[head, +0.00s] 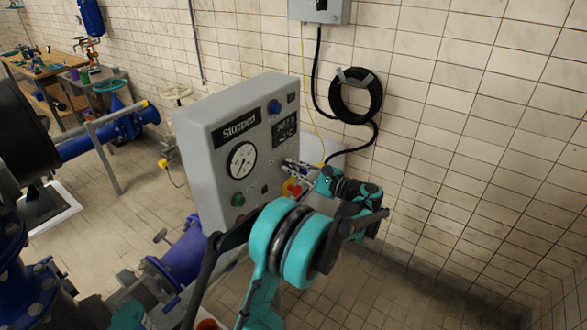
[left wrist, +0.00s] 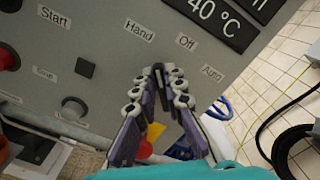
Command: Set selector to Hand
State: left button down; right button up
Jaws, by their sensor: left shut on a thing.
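The grey control panel (head: 200,130) stands in the middle of the head view, with a display reading "Stopped" (head: 238,129). In the left wrist view, the labels Hand (left wrist: 139,30), Off (left wrist: 187,42) and Auto (left wrist: 211,74) fan out above the selector (left wrist: 158,70). Only a dark bit of the selector shows between my fingertips, so I cannot tell for sure which label it points at. My left gripper (left wrist: 160,76) is shut on it; it also shows in the head view (head: 289,164) at the panel's right side. My right gripper is not in view.
A red emergency stop on yellow (head: 291,189) sits just below my left gripper. A gauge (head: 242,160), a green button (head: 238,200) and a blue button (head: 274,107) are on the panel. A coiled black hose (head: 340,103) hangs on the tiled wall behind. Blue pipes (head: 100,138) stand left.

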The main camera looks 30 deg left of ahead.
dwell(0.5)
pick_arm(q)
jog(key=c, duration=1.7)
grip_release()
jog(key=shift+o, duration=0.5)
jog(key=shift+f, duration=0.1)
jog(key=d, duration=1.2)
jog(key=shift+s, duration=0.45)
jog(key=shift+a, duration=0.1)
